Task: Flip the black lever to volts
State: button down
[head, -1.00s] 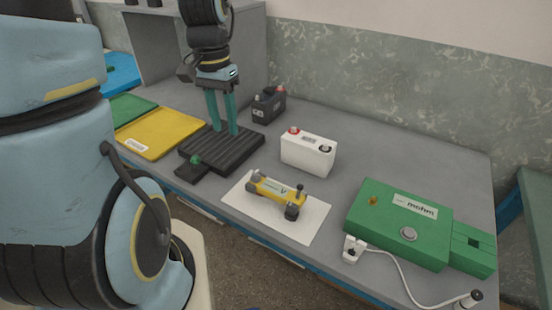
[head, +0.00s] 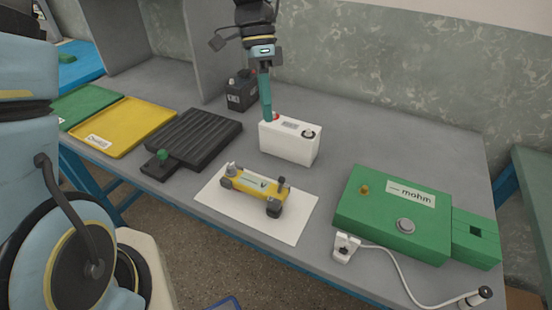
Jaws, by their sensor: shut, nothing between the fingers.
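A small yellow device (head: 250,188) with dark round ends and a pale strip on top lies on a white sheet (head: 295,228). A short black post (head: 282,184), perhaps the black lever, stands upright at its right end. A grey knob (head: 231,168) is at its left end. The marking on the strip is too small to read surely. I cannot tell whether the fingertips touch the battery.
A green box labelled "mohm" (head: 380,225) stands at right, with a white clip (head: 345,246) and cable in front. A black ribbed tray (head: 195,138), a yellow tray (head: 125,128) and a black battery (head: 240,92) are at left and back. The table's right rear is clear.

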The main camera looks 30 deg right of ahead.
aim_at(280, 186)
jog(key=s+a+f+p, duration=0.1)
jog(key=s+f+p, duration=0.2)
jog(key=s+f, duration=0.4)
jog(key=shift+s+a+f, duration=0.15)
jog(key=shift+a+f, duration=0.25)
jog(key=shift+f, duration=0.3)
